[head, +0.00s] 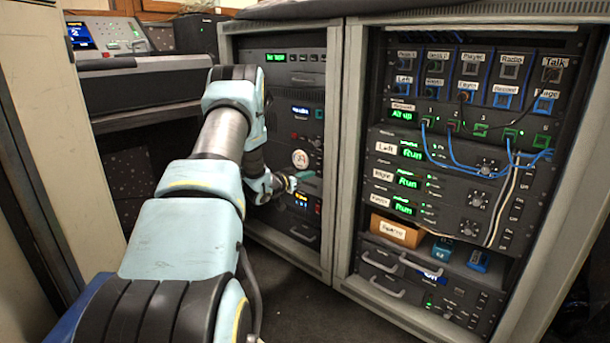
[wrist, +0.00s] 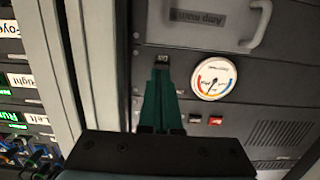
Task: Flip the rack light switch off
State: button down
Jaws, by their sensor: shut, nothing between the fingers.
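My gripper (head: 305,175) reaches into the left rack (head: 278,85), its green fingers pointing at the panel below the round dial. In the wrist view, which appears upside down, my gripper (wrist: 161,78) is shut and empty. Its tips are at a small dark switch-like piece (wrist: 163,59) with light lettering. Whether they touch it, and which way it is set, I cannot tell. It may be the rack light switch, but the lettering is too small to read surely. In the head view my arm and gripper hide this spot.
The dial (wrist: 213,78) sits close beside the fingers, with red buttons (wrist: 205,120) nearby. Dark floor lies in front.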

jog(key=f+p+v, duration=0.2)
jog(key=v, duration=0.8)
jog(key=shift+s+a+f, duration=0.2)
